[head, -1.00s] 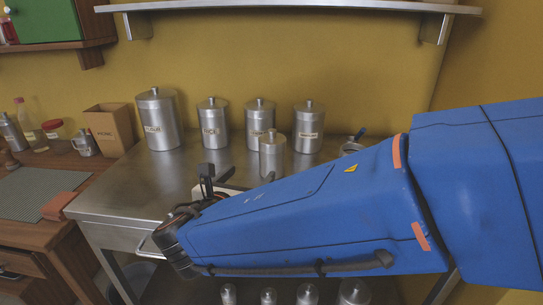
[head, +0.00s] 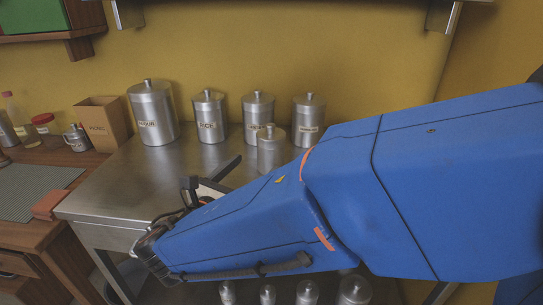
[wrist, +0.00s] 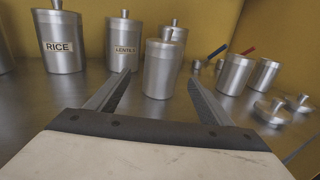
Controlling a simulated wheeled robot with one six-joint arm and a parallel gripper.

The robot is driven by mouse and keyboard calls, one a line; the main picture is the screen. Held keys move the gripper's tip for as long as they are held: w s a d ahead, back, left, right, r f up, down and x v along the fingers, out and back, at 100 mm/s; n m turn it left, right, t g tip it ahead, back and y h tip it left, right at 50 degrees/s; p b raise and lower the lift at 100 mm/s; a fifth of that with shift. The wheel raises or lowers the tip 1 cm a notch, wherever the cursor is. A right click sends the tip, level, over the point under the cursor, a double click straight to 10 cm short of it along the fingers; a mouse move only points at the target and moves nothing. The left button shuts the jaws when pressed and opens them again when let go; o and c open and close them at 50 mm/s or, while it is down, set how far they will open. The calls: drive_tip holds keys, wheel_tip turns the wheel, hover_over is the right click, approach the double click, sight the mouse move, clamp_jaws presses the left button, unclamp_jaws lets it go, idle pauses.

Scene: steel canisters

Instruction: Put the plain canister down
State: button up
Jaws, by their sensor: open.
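The plain canister (head: 271,152) is a steel cylinder with a knobbed lid and no label in sight. It stands upright on the steel counter (head: 120,190), in front of the row of labelled canisters. In the wrist view the plain canister (wrist: 162,70) is straight ahead, at and just beyond the fingertips. My gripper (wrist: 160,80) is open, with one finger to each side of it in the picture and gaps showing. In the head view my gripper (head: 212,178) is left of the canister and partly hidden by my blue arm.
Labelled canisters stand behind: flour (head: 152,112), rice (head: 210,118), lentils (head: 257,116) and another (head: 307,120). In the wrist view, small open canisters (wrist: 235,74) and loose lids (wrist: 270,112) lie to the right. The counter's left front is clear.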

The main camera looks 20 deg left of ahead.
sight(271, 149)
drive_tip(key=shift+w+d+r, duration=0.1)
drive_tip(key=shift+w+d, duration=0.2)
drive_tip(key=shift+w, duration=1.25)
drive_tip(key=shift+w+d, duration=0.3)
drive_tip(key=shift+w, duration=1.2)
drive_tip(key=shift+w+d+r, duration=0.1)
drive_tip(key=shift+w+d, duration=0.2)
drive_tip(key=shift+w, duration=1.25)
drive_tip(key=shift+c, duration=0.3)
drive_tip(key=c, duration=1.3)
drive_tip(key=shift+r, duration=0.1)
